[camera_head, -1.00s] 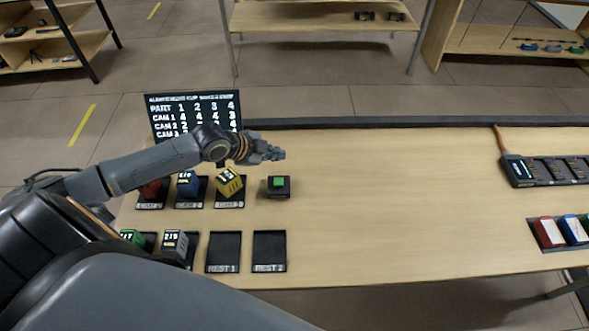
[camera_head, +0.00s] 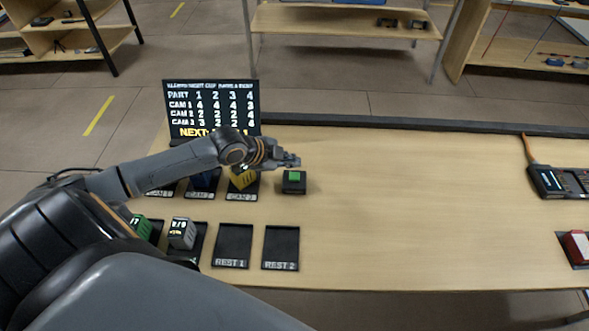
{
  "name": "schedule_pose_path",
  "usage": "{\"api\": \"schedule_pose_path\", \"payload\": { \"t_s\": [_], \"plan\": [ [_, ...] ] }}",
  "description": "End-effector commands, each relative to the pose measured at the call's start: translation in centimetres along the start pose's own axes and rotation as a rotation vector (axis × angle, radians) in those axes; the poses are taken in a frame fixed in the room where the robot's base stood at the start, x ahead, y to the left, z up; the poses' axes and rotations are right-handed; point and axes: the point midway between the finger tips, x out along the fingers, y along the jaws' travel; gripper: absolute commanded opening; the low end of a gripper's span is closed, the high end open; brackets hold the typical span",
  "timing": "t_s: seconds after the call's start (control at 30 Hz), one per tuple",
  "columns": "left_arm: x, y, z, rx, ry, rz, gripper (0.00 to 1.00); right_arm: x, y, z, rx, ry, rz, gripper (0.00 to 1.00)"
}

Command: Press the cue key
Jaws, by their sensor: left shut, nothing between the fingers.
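The cue key is a black block with a green top (camera_head: 294,176), standing on the wooden table to the right of the yellow block. My left gripper (camera_head: 294,161) is shut and empty, its fingertips just behind and over the far edge of the key in this view. I cannot tell whether it touches the key. A black display board (camera_head: 211,108) with rows for PART and CAM stands at the back left, with a yellow line starting "NEXT" at its bottom. My right gripper is out of view.
Green (camera_head: 141,227) and grey (camera_head: 182,233) blocks sit nearer. The REST 1 (camera_head: 233,245) and REST 2 (camera_head: 281,247) pads are empty. The table's middle is clear.

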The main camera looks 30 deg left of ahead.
Motion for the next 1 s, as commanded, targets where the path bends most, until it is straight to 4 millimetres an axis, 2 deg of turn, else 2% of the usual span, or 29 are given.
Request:
{"api": "schedule_pose_path", "payload": {
  "t_s": [0.03,0.23,1.0],
  "plan": [
    [0.9,0.7,0.7,-0.001,0.0,0.0,0.0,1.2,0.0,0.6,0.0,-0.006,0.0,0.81],
    [2.0,1.4,1.5,-0.001,0.0,-0.002,0.0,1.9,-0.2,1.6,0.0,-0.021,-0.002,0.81],
    [2.1,1.5,1.5,-0.001,0.001,-0.001,0.0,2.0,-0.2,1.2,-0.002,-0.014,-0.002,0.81]
  ]
}}
